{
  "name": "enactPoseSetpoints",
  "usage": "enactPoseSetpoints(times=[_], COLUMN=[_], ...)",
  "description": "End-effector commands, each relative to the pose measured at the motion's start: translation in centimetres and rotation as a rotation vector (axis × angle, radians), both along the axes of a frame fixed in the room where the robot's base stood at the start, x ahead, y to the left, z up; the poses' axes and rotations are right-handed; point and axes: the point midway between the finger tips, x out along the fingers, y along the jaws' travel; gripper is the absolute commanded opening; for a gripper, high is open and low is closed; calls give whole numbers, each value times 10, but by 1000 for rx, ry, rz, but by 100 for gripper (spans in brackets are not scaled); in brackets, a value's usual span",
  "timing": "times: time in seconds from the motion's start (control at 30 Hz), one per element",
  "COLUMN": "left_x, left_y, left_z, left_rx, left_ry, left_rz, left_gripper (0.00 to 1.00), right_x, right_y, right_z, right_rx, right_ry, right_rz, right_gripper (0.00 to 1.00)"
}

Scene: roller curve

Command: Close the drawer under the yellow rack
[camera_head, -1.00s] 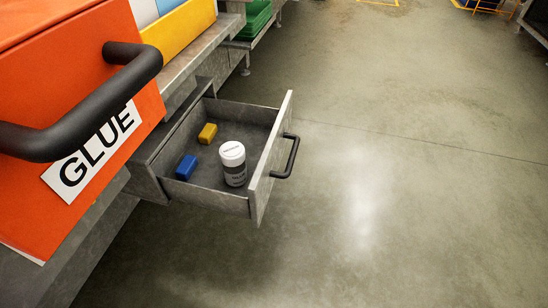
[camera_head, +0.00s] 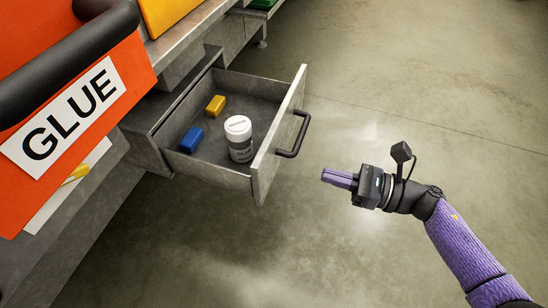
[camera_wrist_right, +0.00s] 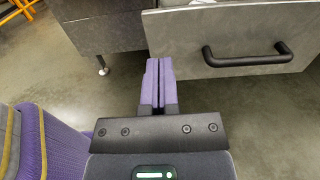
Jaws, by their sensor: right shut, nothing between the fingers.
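The grey drawer (camera_head: 212,176) stands pulled out of the grey bench in the head view. Its front panel (camera_head: 278,140) carries a black bar handle (camera_head: 296,134). Inside lie a yellow block (camera_head: 215,105), a blue block (camera_head: 191,140) and a white-lidded jar (camera_head: 239,140) standing upright. A piece of the yellow rack (camera_head: 165,12) shows at the top left. My right gripper (camera_head: 324,175) is shut and empty, out in front of the drawer front and apart from it. In the right wrist view its purple fingers (camera_wrist_right: 158,66) point toward the drawer front (camera_wrist_right: 185,40), left of the handle (camera_wrist_right: 247,56).
An orange bin (camera_head: 140,68) labelled GLUE fills the left of the head view. Grey bench edges run along the left, and a bench leg (camera_wrist_right: 102,68) shows in the right wrist view. The concrete floor in front of the drawer is clear.

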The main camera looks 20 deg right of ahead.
Motion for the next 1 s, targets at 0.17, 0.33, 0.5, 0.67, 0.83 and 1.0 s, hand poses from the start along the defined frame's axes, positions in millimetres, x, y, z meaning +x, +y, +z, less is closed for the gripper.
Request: enactPoseSetpoints(times=[0.17, 0.33, 0.5, 0.67, 0.83, 1.0], left_x=[0, 4, 4, 3, 0, -4], left_y=[2, 3, 3, 3, 3, 3], left_z=[-8, -15, -20, -21, -20, -19], left_rx=[3, 4, 4, 4, 4, 4], left_ry=[4, -1, 0, 3, 8, 15], left_rz=[-1, -2, -2, -2, -2, -2], left_gripper=[59, 59, 59, 59, 59, 59], right_x=[22, 42, 57, 62, 63, 63], right_y=[33, 63, 84, 92, 93, 93], right_z=[-3, -2, -3, -2, -1, -1], right_rx=[4, 5, 6, 6, 4, 5], right_ry=[2, 2, 5, 7, 7, 7], right_rz=[0, -1, -2, -4, -4, -4], right_gripper=[0, 0, 0, 0, 0, 0])
